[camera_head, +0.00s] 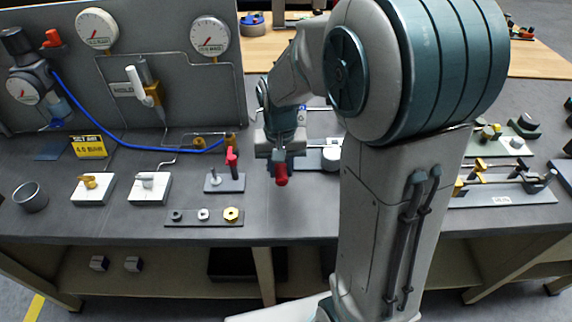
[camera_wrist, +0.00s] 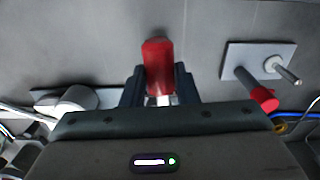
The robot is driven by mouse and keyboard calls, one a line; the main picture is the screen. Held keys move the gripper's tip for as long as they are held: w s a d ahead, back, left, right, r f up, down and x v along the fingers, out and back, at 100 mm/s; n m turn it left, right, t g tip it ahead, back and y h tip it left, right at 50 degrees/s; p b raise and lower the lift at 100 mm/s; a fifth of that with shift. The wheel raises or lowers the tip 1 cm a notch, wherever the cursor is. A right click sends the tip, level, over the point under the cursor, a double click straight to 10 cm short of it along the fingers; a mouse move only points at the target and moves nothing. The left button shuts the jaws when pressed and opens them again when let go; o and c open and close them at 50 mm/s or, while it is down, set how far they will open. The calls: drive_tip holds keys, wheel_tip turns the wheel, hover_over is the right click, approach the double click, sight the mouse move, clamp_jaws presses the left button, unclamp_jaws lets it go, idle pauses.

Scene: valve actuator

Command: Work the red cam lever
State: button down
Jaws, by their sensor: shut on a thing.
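My gripper (camera_head: 280,158) is shut on the red handle of a lever, which I take as the red cam lever (camera_head: 281,176). In the wrist view the rounded red handle (camera_wrist: 158,62) sits between the two dark fingers of my gripper (camera_wrist: 160,82), with a bit of pale metal below it. In the head view the handle sticks out below the fingers, toward the bench front. Beside it is a grey plate with a pale round part (camera_head: 331,156), also in the wrist view (camera_wrist: 77,98). The lever's pivot is hidden by my gripper.
Left of my gripper, a second red-handled lever (camera_head: 232,158) stands on a small plate with a bolt; it shows in the wrist view (camera_wrist: 263,97). A tray of nuts (camera_head: 204,216) lies in front. The bench (camera_head: 285,222) is bare before my gripper. A gauge panel (camera_head: 190,85) stands behind.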

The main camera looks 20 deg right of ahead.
sight(281, 167)
drive_tip(key=c, duration=1.1)
unclamp_jaws()
wheel_tip(281, 167, up, 14)
drive_tip(key=shift+f, duration=0.1)
